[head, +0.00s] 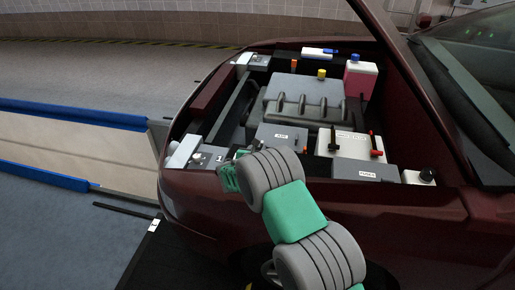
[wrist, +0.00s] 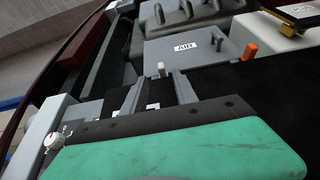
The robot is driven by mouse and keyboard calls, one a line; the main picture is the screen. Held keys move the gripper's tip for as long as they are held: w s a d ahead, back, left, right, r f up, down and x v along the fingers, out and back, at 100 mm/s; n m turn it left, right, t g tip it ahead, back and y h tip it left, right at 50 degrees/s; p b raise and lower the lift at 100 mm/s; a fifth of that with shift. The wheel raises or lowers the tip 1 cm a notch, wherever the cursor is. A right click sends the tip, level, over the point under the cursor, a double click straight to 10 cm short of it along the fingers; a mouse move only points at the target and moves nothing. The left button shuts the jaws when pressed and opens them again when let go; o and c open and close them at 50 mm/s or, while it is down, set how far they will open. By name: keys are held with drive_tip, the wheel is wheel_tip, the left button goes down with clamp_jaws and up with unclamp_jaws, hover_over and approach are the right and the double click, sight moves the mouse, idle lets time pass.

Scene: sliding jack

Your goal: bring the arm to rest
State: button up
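My arm (head: 300,217) reaches from the lower right over the near fender of a dark red car. My gripper (head: 229,178) is green and hangs at the front near corner of the open engine bay, beside a grey block with a dial (head: 207,157). In the wrist view its green body fills the bottom, with a dark strip and short grey pieces beyond it. I see nothing clearly held. The dial block shows at the lower left there (wrist: 54,139).
A grey box marked AIR (head: 281,138) lies just beyond my gripper. A battery (head: 349,145) with red and black handles and a grey box (head: 366,170) stand to the right. Floor left of the car is open beside blue rails (head: 75,114).

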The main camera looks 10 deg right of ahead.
drive_tip(key=s+d+r+m+g+y, duration=0.1)
drive_tip(key=s+d+r+m+g, duration=0.5)
drive_tip(key=s+r+m, duration=0.9)
drive_tip(key=s+d+r+m+g+y+p, duration=0.1)
drive_tip(key=s+m+g+y, duration=0.2)
drive_tip(key=s+m, duration=1.4)
drive_tip(key=s, duration=1.1)
drive_tip(key=shift+s+r+g, duration=0.2)
drive_tip(key=shift+s+g, duration=0.05)
drive_tip(key=shift+g, duration=0.05)
drive_tip(key=shift+d, duration=0.1)
